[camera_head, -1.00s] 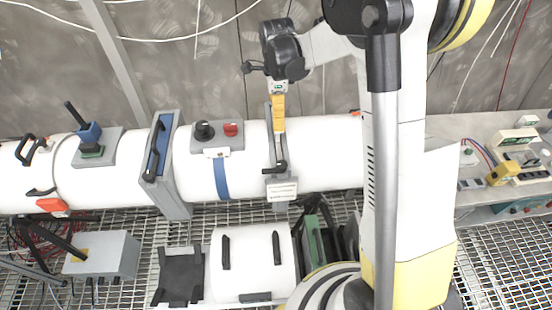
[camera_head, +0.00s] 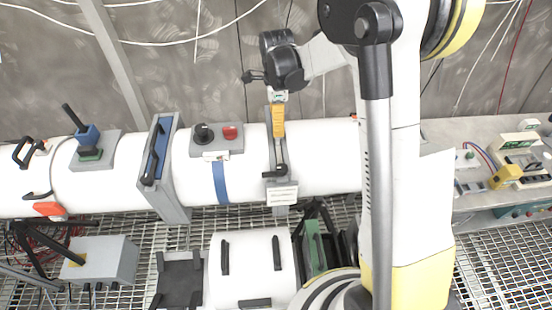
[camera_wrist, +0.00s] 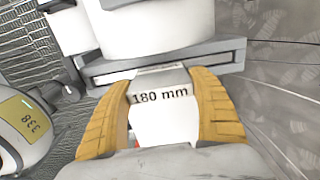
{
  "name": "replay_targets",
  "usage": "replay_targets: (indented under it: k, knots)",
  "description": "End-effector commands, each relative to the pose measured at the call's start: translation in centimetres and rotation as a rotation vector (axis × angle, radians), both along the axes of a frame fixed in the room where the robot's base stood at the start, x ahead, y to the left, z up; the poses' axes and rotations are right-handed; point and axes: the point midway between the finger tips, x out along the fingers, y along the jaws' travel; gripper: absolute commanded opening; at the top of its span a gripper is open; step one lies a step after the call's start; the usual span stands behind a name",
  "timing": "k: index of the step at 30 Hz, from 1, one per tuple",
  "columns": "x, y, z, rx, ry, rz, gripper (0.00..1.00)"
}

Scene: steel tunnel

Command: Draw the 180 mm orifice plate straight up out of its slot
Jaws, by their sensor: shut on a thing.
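The 180 mm orifice plate shows in the wrist view as a pale tab (camera_wrist: 165,125) with "180 mm" printed across its top. My gripper (camera_wrist: 163,112) is shut on this tab, with one orange-yellow finger on each side. A long grey slot frame (camera_wrist: 215,62) lies just past the tab. In the head view my gripper (camera_head: 279,134) points down at the narrow grey slot housing (camera_head: 269,155) around the white pipe (camera_head: 325,165). The plate's lower part is hidden, and I cannot tell how deep it sits.
A bench with devices (camera_head: 490,130) is at right. The metal wall stands behind the pipe.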

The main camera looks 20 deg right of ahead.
Motion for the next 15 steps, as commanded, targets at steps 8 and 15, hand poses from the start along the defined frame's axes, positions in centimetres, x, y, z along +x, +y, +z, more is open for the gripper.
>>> replay_targets:
  k: [8,15]
  knots:
    - [0.0,0.0,0.2,0.000,0.000,0.000,0.34]
    - [0.0,0.0,1.5,0.000,0.000,0.000,0.34]
